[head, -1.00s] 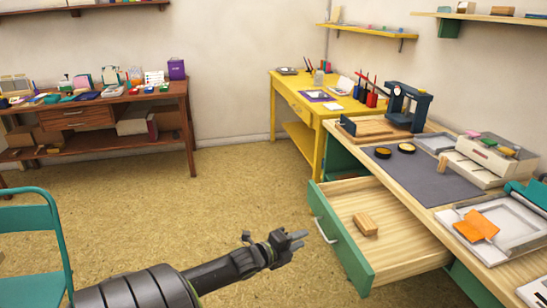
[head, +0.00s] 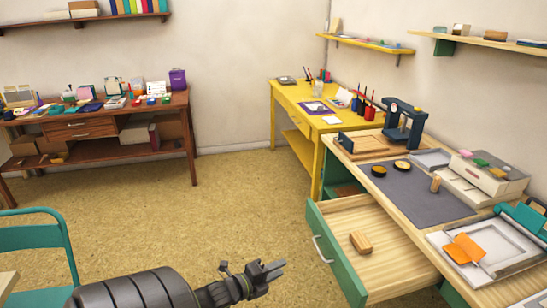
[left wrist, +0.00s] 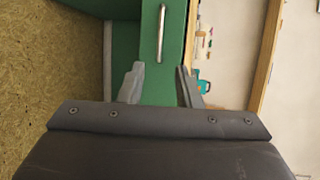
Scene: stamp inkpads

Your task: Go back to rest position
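My left gripper (head: 277,269) is low in the head view, in front of the open green drawer (head: 331,262) and apart from it. In the left wrist view its two fingers (left wrist: 158,84) are spread with nothing between them, and the drawer's green front and handle (left wrist: 161,34) show beyond. A small wooden block (head: 361,242) lies inside the drawer. A black round inkpad (head: 378,171) and a second round pad (head: 402,165) with a pale top rest on the grey mat (head: 420,199). A small wooden stamp (head: 436,184) stands on the mat. My right gripper is not in view.
The drawer sticks out from the wooden workbench (head: 402,232). A teal chair (head: 38,241) stands at the left. A yellow table (head: 300,106) and a brown table (head: 95,128) stand at the back. The floor between them is clear.

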